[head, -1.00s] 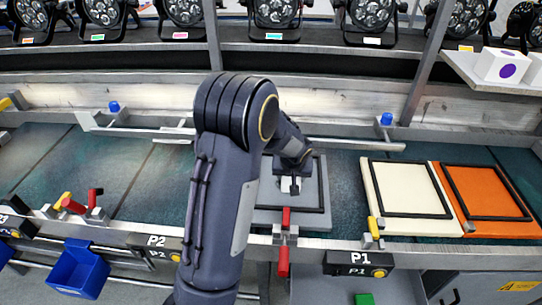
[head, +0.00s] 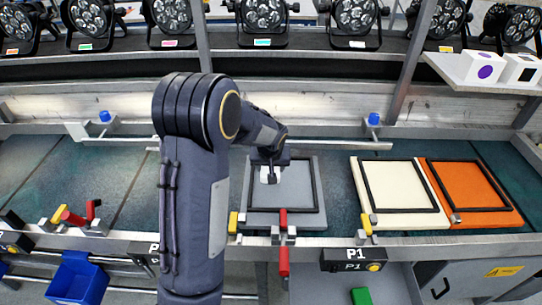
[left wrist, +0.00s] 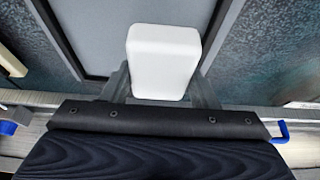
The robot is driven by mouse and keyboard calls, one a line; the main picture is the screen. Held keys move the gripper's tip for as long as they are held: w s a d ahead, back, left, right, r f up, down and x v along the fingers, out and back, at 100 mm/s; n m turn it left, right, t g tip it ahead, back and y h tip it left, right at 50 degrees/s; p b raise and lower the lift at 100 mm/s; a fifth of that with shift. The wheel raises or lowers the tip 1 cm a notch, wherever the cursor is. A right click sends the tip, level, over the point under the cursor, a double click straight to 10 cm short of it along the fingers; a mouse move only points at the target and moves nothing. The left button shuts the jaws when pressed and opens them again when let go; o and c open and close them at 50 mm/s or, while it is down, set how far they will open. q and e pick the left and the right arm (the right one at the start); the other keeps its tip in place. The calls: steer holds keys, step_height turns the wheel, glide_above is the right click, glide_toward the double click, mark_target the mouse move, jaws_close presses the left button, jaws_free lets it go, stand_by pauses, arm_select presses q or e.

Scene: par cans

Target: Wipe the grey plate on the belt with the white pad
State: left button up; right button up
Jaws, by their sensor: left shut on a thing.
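The grey plate (head: 300,181), with a dark rim, lies on the dark green belt (head: 337,160) in the head view, partly hidden by my left arm. My left gripper (head: 270,163) is over the plate's far left part. It is shut on the white pad (head: 268,175), which points down at the plate. In the left wrist view the white pad (left wrist: 163,60) sits between the fingers, with the grey plate (left wrist: 100,30) behind it. I cannot tell if the pad touches the plate. My right gripper is not in view.
Cream (head: 400,185) and orange (head: 465,185) framed panels lie right of the plate. Red (head: 283,262) and yellow (head: 233,222) clamp handles stand at the belt's front rail. A blue bin (head: 78,278) hangs at the lower left. Several lamps line the back.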

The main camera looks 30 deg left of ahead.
arm_select(q)
steer(key=shift+r+p, duration=0.75)
steer(key=shift+r, duration=0.7)
